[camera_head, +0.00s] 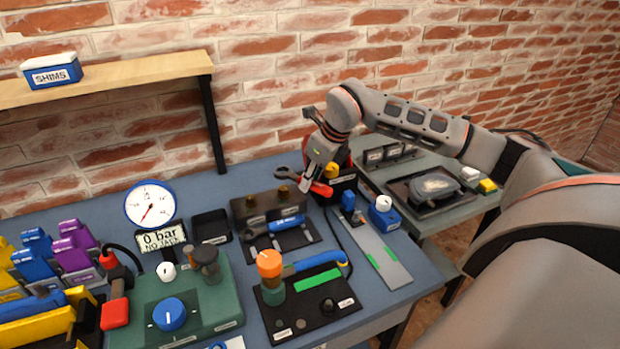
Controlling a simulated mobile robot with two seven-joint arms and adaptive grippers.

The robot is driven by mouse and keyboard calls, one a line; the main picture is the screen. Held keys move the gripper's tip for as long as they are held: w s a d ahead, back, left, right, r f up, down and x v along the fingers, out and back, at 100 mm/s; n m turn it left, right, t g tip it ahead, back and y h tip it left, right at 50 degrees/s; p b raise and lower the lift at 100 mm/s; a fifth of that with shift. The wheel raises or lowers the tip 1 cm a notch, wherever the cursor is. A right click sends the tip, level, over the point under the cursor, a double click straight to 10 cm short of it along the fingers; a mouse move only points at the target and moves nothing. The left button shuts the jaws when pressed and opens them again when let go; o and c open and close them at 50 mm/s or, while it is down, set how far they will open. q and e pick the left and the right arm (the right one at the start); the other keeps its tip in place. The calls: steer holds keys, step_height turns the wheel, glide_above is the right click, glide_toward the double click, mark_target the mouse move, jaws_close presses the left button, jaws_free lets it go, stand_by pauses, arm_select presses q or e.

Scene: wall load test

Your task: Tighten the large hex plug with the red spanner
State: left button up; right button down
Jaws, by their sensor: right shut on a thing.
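My right gripper (316,184) is shut on the red spanner (323,189) and holds it over the back of the bench. The spanner's dark open head (284,173) points left. In the picture it is just above the right brass plug (283,191) on the dark block; I cannot tell whether they touch. A second brass plug (250,201) sits on the same block (266,207), to the left. I cannot tell from here which plug is the large one. My left gripper is not in view.
A blue-handled spanner (286,222) lies in front of the block. A pressure gauge (150,204) and a green unit (203,317) stand left. An orange-capped fitting (270,265) and blue-handled tool (319,262) are in front. A side table (436,214) stands right.

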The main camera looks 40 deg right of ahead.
mark_target(310, 190)
step_height(310, 190, down, 2)
steer(key=shift+f+b, duration=0.1)
steer(key=shift+b, duration=0.6)
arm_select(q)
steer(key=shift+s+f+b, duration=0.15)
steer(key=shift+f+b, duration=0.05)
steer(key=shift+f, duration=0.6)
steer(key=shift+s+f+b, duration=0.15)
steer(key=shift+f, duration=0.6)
arm_select(e)
steer(key=shift+f, duration=0.8)
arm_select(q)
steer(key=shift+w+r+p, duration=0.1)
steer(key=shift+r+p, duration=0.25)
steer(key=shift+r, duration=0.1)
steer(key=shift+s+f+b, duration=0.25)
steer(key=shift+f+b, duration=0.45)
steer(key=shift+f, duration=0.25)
arm_select(e)
steer(key=shift+f, duration=1.35)
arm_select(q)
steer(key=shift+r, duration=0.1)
arm_select(e)
steer(key=shift+a, duration=0.1)
